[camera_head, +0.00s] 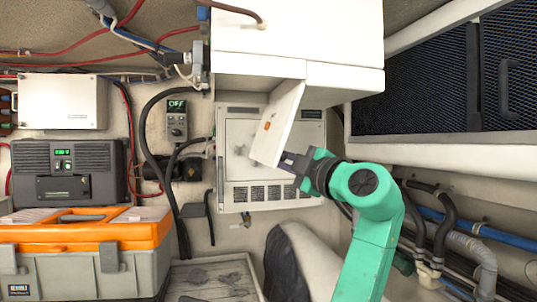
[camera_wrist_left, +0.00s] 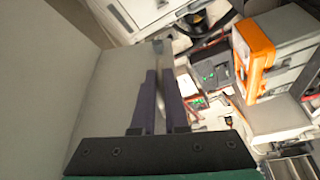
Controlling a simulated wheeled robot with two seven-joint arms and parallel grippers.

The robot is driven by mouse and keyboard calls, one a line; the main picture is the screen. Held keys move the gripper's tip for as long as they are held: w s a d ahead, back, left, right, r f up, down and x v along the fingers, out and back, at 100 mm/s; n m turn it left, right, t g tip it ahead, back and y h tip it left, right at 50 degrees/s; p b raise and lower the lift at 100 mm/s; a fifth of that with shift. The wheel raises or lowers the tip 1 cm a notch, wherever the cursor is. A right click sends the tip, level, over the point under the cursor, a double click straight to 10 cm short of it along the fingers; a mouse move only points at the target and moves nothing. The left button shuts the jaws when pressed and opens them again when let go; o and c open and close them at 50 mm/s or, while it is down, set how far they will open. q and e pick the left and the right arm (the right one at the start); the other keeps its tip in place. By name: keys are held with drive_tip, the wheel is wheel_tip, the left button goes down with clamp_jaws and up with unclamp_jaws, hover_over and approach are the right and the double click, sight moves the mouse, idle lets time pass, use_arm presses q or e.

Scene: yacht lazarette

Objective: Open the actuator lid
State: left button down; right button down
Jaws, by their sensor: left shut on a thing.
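The actuator lid (camera_head: 277,124) is a white panel with a small orange mark. It stands swung out at an angle from the white, vented actuator box (camera_head: 240,140) on the wall, below a white cabinet. My left gripper (camera_head: 286,160) is at the lid's lower right edge, shut on it. In the left wrist view the two dark fingers of the left gripper (camera_wrist_left: 163,75) are close together with a thin pale piece between them. The exact contact is partly hidden. My right gripper is in neither view.
The white cabinet (camera_head: 300,38) overhangs the box. An orange and grey toolbox (camera_head: 60,268) and a dark unit (camera_head: 100,165) stand at left. Black cables run just left of the box. Pipes and hoses (camera_head: 450,235) are at right. A pale curved shape (camera_head: 300,265) lies below.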

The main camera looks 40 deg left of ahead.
use_arm(q)
drive_tip(key=shift+w+d+r, duration=0.3)
drive_tip(key=shift+w+d, duration=0.25)
drive_tip(key=shift+w, duration=0.1)
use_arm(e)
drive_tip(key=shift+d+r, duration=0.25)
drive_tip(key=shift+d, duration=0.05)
use_arm(q)
drive_tip(key=c, duration=0.9)
unclamp_jaws()
drive_tip(key=shift+c, duration=0.2)
drive_tip(key=shift+s+a, duration=0.2)
drive_tip(key=shift+a, duration=0.05)
drive_tip(key=shift+w+d+f, duration=0.1)
drive_tip(key=b+v, duration=0.4)
drive_tip(key=v, duration=1)
drive_tip(key=shift+d, duration=0.2)
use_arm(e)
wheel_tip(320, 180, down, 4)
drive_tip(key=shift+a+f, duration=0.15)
